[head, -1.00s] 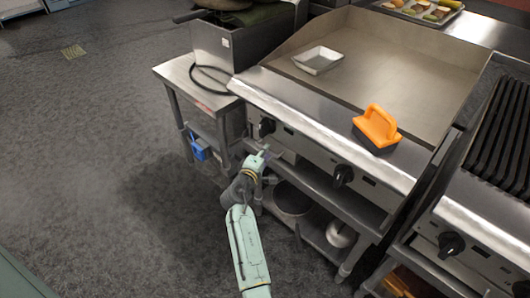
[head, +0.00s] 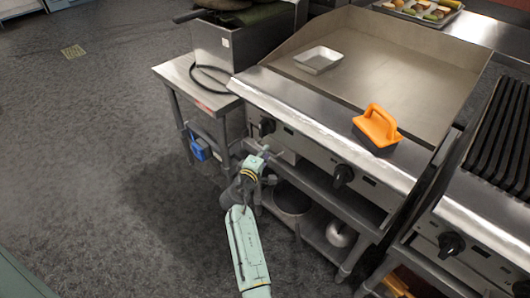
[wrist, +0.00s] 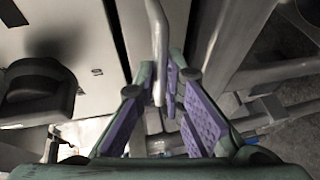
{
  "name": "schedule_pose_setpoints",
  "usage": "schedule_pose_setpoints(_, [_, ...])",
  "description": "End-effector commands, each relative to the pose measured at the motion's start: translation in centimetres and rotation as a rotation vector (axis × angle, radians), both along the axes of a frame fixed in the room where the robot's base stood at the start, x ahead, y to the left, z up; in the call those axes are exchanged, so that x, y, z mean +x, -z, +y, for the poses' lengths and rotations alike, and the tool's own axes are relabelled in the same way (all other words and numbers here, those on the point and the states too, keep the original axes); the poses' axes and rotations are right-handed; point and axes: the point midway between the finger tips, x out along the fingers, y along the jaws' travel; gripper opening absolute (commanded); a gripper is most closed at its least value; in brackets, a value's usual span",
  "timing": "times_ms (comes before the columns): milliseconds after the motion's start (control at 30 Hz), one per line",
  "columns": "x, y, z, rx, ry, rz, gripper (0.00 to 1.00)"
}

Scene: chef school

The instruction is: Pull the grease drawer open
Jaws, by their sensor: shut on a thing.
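The griddle (head: 400,70) stands in the middle of the head view, with black knobs along its steel front. The grease drawer (head: 283,150) is in that front, low on the left and partly hidden by my gripper. My gripper (head: 264,156) is at the drawer's face. In the wrist view, the purple pads of my gripper (wrist: 168,88) are shut on the drawer's pale bar handle (wrist: 159,45), which runs between them. Whether the drawer stands out from the front at all is hard to tell.
A knob (head: 267,127) is just above my gripper, and another (head: 343,175) is to the right. An orange-handled scraper block (head: 377,128) and a small metal tray (head: 318,60) sit on the griddle. A dark pot (head: 292,199) is on the shelf below. Floor to the left is clear.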

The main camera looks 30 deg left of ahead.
Motion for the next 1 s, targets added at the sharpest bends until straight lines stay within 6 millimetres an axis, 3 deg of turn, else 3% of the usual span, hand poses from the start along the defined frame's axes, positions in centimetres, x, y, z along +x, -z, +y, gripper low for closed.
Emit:
schedule_pose_setpoints(267, [-3.4,0.2,1.1,0.001,-0.002,0.001,0.00])
schedule_pose_setpoints(700, [-14.2,0.2,4.6,0.002,-0.003,0.002,0.00])
schedule_pose_setpoints(1000, [-19.9,0.1,6.5,0.002,-0.002,0.001,0.00])
